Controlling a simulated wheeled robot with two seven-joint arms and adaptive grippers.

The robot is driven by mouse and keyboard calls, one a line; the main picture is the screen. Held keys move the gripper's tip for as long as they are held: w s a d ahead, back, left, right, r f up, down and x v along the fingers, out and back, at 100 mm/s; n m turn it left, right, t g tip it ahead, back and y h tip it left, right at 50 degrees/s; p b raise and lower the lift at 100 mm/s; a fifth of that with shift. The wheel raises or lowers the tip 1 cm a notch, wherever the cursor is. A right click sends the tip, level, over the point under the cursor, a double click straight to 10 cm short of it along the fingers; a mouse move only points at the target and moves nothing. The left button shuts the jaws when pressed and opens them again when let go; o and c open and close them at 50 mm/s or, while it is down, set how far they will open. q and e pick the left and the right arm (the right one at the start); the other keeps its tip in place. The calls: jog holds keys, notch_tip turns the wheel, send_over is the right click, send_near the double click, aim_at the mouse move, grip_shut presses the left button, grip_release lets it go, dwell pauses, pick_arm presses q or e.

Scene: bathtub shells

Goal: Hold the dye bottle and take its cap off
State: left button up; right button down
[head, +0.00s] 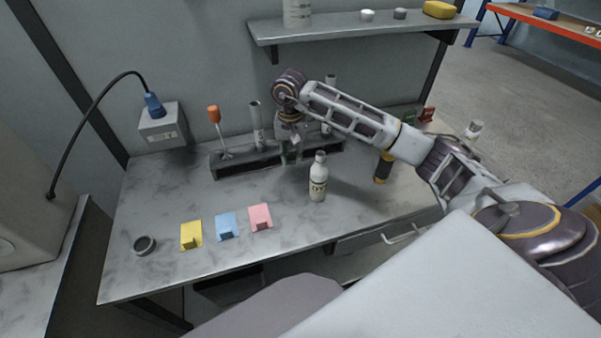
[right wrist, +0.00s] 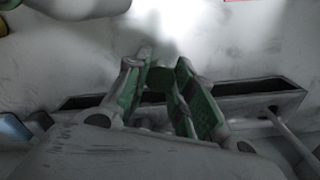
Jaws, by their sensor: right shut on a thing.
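The dye bottle (head: 318,184) is white with dark lettering and stands upright on the grey bench. Its pale cap (head: 320,156) sits on its neck. My right gripper (head: 290,152) is just behind and left of the bottle, at the dark tool rack, and apart from the bottle. In the right wrist view, my right gripper (right wrist: 163,88) has green finger pads, shut on a small dark thing (right wrist: 158,78) between them. I cannot tell what this thing is. My left gripper is not in view.
The rack (head: 232,165) holds an orange-handled tool (head: 213,115) and grey tubes (head: 256,118). Yellow (head: 191,232), blue (head: 226,222) and pink (head: 260,214) pieces and a dark ring (head: 144,245) lie in front. A yellow-black cylinder (head: 383,168) stands right.

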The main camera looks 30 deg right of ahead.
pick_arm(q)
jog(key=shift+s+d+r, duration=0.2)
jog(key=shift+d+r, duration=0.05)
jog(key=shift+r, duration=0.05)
pick_arm(e)
send_over(293, 181)
jog(key=shift+f, duration=2.6)
jog(key=shift+f+p, duration=0.5)
jog(key=shift+f, duration=1.4)
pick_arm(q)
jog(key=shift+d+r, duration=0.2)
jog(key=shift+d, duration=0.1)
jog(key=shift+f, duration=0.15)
pick_arm(e)
jog(key=shift+f, duration=0.1)
jog(key=c, duration=1.2)
grip_release()
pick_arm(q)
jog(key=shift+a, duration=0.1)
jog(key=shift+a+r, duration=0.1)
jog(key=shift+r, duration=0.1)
